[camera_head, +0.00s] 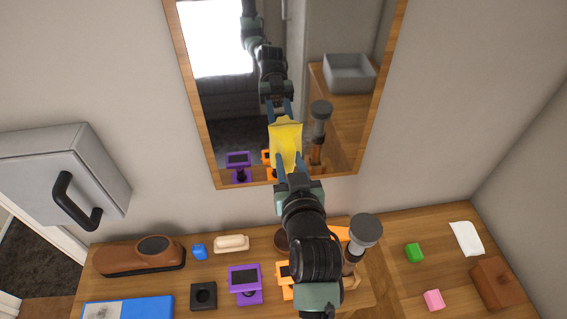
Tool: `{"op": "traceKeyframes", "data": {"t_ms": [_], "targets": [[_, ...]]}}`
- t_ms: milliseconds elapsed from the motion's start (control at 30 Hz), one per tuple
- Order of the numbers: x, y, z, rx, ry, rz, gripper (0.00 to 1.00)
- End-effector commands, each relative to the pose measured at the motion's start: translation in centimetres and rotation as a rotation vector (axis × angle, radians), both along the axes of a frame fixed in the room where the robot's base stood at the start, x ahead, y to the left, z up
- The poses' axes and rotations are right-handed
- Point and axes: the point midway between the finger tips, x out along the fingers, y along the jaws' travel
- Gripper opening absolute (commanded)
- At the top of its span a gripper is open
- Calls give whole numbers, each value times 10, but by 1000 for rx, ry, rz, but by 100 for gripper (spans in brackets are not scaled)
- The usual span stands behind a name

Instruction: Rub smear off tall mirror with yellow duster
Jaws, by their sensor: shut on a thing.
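The tall mirror (225,125) hangs on the wall in a wooden frame, above the back of the worktop. The yellow duster (286,142) is in my gripper (286,160), in front of the mirror's lower middle. My gripper is shut on it. The duster and its reflection run together, so it is at or very near the glass; I cannot tell if it touches. The reflected gripper shows just above it. I see no clear smear on the glass; the duster and my arm hide part of it.
A grey box with a black handle (75,200) juts out at left.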

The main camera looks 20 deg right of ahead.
Motion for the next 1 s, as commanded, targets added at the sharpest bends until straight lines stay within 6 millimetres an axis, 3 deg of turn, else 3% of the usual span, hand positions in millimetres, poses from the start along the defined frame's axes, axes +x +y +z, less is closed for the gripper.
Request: {"op": "traceKeyframes", "data": {"t_ms": [533,1000], "targets": [[-7,-25,32,-1,-3,-2,0],[-8,-29,35,-1,-1,0,0]]}}
